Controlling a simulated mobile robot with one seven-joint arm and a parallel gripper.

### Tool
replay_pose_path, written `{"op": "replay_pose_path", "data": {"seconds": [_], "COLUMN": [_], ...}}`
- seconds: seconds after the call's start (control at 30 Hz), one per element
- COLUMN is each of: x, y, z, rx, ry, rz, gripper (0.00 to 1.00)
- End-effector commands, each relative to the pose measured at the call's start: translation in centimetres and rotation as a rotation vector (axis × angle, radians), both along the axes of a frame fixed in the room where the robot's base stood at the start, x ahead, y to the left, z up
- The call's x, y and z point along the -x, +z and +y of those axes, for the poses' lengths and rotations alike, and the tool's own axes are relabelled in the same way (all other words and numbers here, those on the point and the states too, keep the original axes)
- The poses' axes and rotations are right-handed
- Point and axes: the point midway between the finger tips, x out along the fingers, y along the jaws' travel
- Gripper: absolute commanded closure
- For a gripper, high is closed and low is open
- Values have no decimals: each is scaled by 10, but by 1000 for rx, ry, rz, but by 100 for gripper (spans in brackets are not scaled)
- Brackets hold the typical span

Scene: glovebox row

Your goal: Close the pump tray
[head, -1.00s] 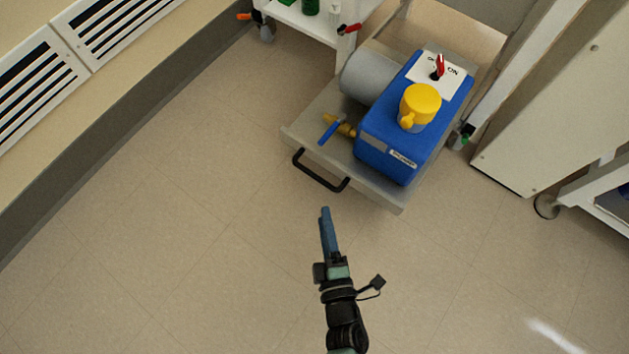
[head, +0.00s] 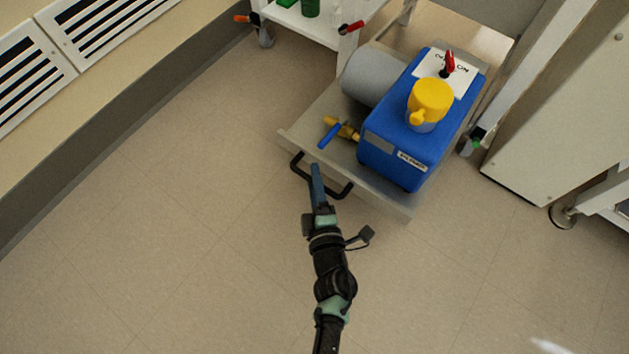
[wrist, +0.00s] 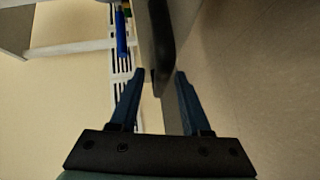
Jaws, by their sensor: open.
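The pump tray (head: 287,136) is a grey pull-out tray that stands out low over the floor. It bears a blue pump (head: 385,148) with a yellow cap and a grey motor cylinder. A black bar handle (head: 297,168) is on the tray's front edge. My gripper (head: 316,170) is at the handle's middle, with its fingers over it in the head view. In the wrist view my gripper (wrist: 157,80) is open, its two blue fingers apart, and the dark handle (wrist: 161,45) shows between and just beyond the tips. I cannot tell whether they touch.
A white shelf frame (head: 330,22) with green bottles stands behind the tray on the left. A wall with vents (head: 105,25) runs along the left. The floor (head: 180,250) in front is clear.

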Motion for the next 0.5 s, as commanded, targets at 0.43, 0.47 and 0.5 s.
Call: {"op": "replay_pose_path", "data": {"seconds": [0.43, 0.47, 0.5], "x": [0, 0, 0], "y": [0, 0, 0], "z": [0, 0, 0], "rx": [0, 0, 0], "ry": [1, 1, 1], "rz": [0, 0, 0], "gripper": [94, 100, 100]}}
